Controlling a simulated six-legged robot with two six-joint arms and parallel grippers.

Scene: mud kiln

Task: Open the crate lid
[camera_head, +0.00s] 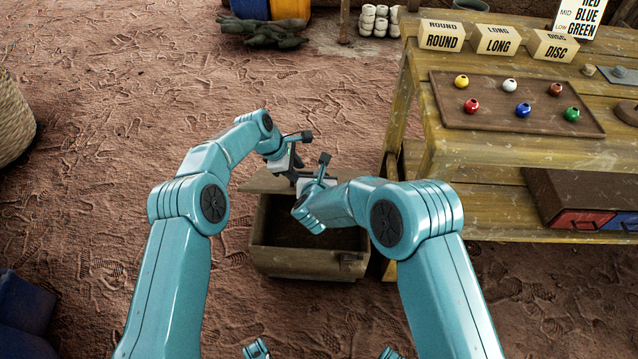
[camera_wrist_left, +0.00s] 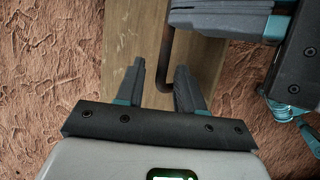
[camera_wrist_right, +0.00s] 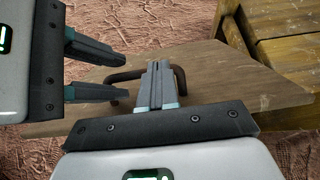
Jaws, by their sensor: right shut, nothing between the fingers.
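The wooden crate (camera_head: 308,262) stands on the ground, its dark inside showing from above. Its lid (camera_head: 264,183) is a flat wooden board at the crate's far side, lifted off the opening; it also shows in the right wrist view (camera_wrist_right: 225,75). A dark bar handle (camera_wrist_right: 122,75) stands on the lid. My left gripper (camera_head: 297,172) is open, its fingers on either side of one handle end, with no clear grip; it also shows in the left wrist view (camera_wrist_left: 160,68). My right gripper (camera_wrist_right: 160,66) is shut and empty at the handle, its tips overlapping it in view.
A yellow wooden workbench (camera_head: 480,150) stands close at the crate's right. It carries a tray (camera_head: 545,122) of coloured balls and labelled blocks (camera_head: 497,39). A lower shelf holds a box with red and blue drawers (camera_head: 583,219). Open dirt lies to the left.

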